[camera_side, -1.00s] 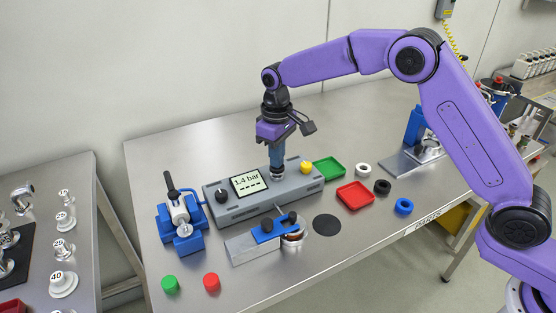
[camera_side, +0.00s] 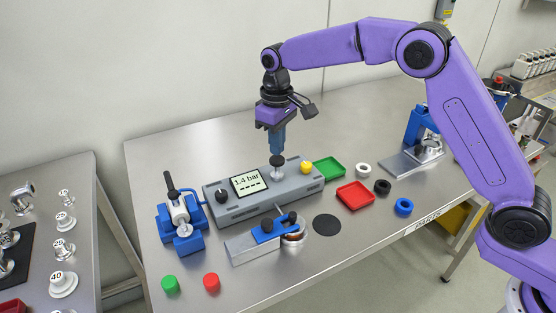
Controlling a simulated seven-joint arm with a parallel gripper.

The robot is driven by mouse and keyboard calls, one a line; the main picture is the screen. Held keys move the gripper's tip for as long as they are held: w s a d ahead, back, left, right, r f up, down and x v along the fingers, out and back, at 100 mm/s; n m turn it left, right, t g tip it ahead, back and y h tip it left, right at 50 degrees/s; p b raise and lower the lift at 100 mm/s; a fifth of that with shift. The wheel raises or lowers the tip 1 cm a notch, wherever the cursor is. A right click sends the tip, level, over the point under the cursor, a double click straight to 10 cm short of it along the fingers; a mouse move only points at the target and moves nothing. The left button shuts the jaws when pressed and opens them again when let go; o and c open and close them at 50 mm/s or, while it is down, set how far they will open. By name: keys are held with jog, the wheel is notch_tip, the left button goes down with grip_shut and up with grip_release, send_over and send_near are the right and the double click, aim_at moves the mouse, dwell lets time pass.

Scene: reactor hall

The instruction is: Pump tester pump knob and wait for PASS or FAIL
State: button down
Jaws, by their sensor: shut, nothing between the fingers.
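The grey tester box (camera_side: 240,208) sits on the steel table. Its screen (camera_side: 249,184) reads 1.4 bar with a row of dashes below. The black pump knob (camera_side: 277,160) stands raised on a silver stem on the box top, right of the screen. My gripper (camera_side: 277,152) is shut and points straight down just above the knob. I cannot tell whether the fingertips touch it. Another black knob (camera_side: 221,195) is on the left of the box and a yellow button (camera_side: 306,167) on the right.
A blue clamp vise (camera_side: 180,222) stands left of the tester. A blue-clamped fixture (camera_side: 270,232) sits in front. Green (camera_side: 329,168) and red (camera_side: 355,194) trays and several rings lie to the right. Green (camera_side: 170,285) and red (camera_side: 211,282) caps are near the front edge.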

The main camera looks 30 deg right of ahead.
aim_at(277, 159)
jog(key=shift+r, duration=2.5)
jog(key=shift+s, duration=0.2)
jog(key=s+d+f+n, duration=0.1)
jog(key=s+d, duration=0.5)
jog(key=s, duration=0.7)
jog(key=s+d+f+n, duration=0.1)
jog(key=s+d+n, duration=0.2)
jog(key=s, duration=1)
jog(key=s+d+f+n, duration=0.1)
jog(key=s+d+n, duration=0.1)
jog(key=s+d, duration=0.8)
jog(key=s, duration=0.2)
jog(key=shift+s+n, duration=0.3)
jog(key=shift+s, duration=0.1)
